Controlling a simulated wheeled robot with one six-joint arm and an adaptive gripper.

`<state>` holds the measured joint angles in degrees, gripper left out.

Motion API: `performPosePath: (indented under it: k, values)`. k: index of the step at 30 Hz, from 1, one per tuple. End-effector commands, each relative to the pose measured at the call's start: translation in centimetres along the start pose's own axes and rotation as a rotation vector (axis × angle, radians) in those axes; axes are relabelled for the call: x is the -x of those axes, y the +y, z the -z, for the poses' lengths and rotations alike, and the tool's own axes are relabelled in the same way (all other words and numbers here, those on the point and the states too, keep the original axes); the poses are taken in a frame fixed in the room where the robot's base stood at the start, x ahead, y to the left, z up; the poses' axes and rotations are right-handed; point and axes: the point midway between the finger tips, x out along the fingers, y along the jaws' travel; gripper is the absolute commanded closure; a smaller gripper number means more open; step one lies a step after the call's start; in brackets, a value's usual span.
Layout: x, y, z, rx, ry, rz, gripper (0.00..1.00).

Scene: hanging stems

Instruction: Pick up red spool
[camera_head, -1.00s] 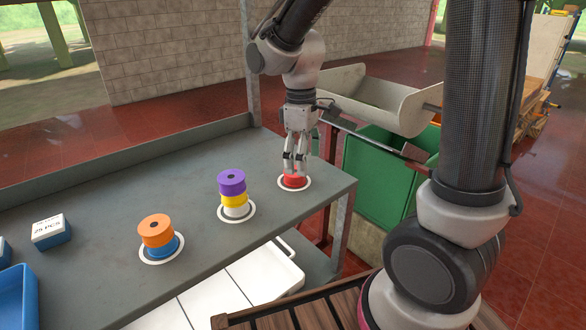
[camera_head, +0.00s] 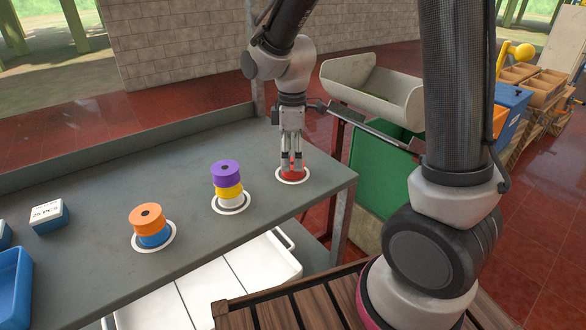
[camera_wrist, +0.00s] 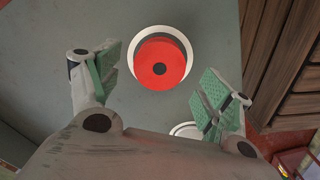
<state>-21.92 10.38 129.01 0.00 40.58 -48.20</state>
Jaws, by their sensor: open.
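The red spool (camera_head: 292,173) sits upright on the grey table inside a white ring mark (camera_head: 293,181) near the right corner. In the wrist view the red spool (camera_wrist: 160,64) shows from above as a disc with a dark centre hole, off-centre in its white ring (camera_wrist: 188,45). My gripper (camera_head: 291,166) is above the spool and hides part of it in the head view. In the wrist view my gripper (camera_wrist: 152,85) has its green-padded fingers wide apart, one on each side of the spool's near side. Nothing is held between them.
A purple spool (camera_head: 227,169) stands on a yellow (camera_head: 229,190) and a white one. An orange spool (camera_head: 147,215) stands on a blue one (camera_head: 153,237). A white box (camera_head: 48,216) and blue tray (camera_head: 14,290) lie left. The table's right edge is close to the red spool.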

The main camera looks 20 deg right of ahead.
Motion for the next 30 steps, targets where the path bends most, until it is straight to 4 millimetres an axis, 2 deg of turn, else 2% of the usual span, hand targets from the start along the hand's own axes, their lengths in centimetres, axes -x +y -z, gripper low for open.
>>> performPosePath:
  k: [3, 6, 14, 22, 30]
  values:
    - [-2.0, 0.1, 0.1, 0.000, -0.003, 0.003, 0.21]
    - [-3.0, 0.1, 0.1, 0.000, -0.001, 0.001, 0.21]
    - [-3.3, 0.1, 0.1, -0.001, 0.001, 0.000, 0.21]
    - [-3.3, 0.1, 0.1, -0.001, 0.001, 0.000, 0.70]
    - [-3.2, 0.1, 0.1, -0.001, 0.001, -0.001, 0.71]
